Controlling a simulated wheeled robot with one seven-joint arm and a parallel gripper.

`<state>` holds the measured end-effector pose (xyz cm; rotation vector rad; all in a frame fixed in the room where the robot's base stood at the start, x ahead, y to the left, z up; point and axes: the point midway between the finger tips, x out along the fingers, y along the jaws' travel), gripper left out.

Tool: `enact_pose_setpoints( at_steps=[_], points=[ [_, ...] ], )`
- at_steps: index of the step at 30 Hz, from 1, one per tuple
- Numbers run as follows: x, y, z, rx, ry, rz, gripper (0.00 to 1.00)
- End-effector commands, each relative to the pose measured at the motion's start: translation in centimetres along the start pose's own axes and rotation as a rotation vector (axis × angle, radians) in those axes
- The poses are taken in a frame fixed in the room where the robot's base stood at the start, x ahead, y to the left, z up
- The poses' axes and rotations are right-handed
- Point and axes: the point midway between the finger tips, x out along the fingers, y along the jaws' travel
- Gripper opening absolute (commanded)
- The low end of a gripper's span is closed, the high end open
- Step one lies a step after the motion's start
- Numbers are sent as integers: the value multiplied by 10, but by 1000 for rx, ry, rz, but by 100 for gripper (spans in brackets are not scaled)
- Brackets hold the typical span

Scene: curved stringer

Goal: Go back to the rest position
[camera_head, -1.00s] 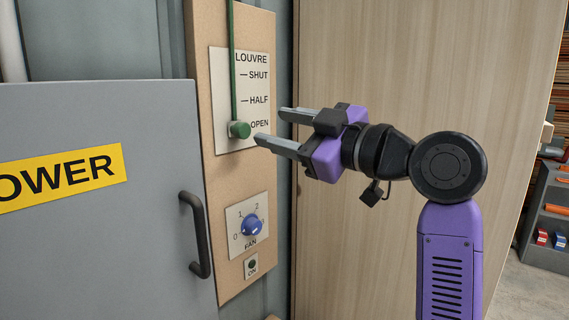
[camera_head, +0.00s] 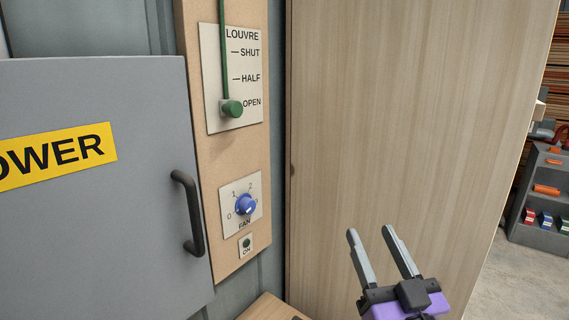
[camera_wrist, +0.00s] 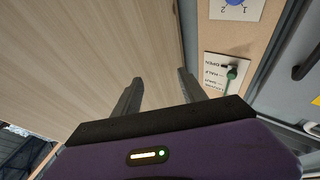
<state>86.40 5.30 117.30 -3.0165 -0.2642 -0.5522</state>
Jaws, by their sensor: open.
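My gripper (camera_head: 374,255) is open and empty at the lower right of the head view, in front of the wooden panel and apart from everything. Its two fingers also show in the wrist view (camera_wrist: 160,88), spread with nothing between them. The louvre knob (camera_head: 232,108), green on a green rod, stands at the OPEN mark of its white plate; it also shows in the wrist view (camera_wrist: 232,73). The blue fan dial (camera_head: 245,205) sits below it, up and left of my gripper in the head view. Most of my arm is out of view.
A grey cabinet door (camera_head: 90,230) with a yellow POWER label and a dark handle (camera_head: 188,212) stands at the left. The wide wooden panel (camera_head: 400,110) fills the middle. A grey shelf (camera_head: 540,195) with small boxes stands at the far right.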

Motion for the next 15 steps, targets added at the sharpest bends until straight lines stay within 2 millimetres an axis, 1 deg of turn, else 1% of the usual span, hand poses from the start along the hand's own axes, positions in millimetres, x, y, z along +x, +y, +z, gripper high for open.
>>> enact_pose_setpoints(
  at_steps=[1,5,6,8,9,11,12,14,15],
  points=[
    [-23,4,14,4,-17,21,49],
    [-73,12,34,10,-39,65,49],
    [-88,13,38,10,-46,77,49],
    [-112,15,45,10,-60,92,49],
    [-128,16,49,8,-69,101,49],
    [-151,16,54,6,-85,113,49],
    [-166,16,56,4,-96,121,49],
    [-189,16,60,0,-116,130,49],
    [-204,16,61,-1,-128,135,49]
  ],
)
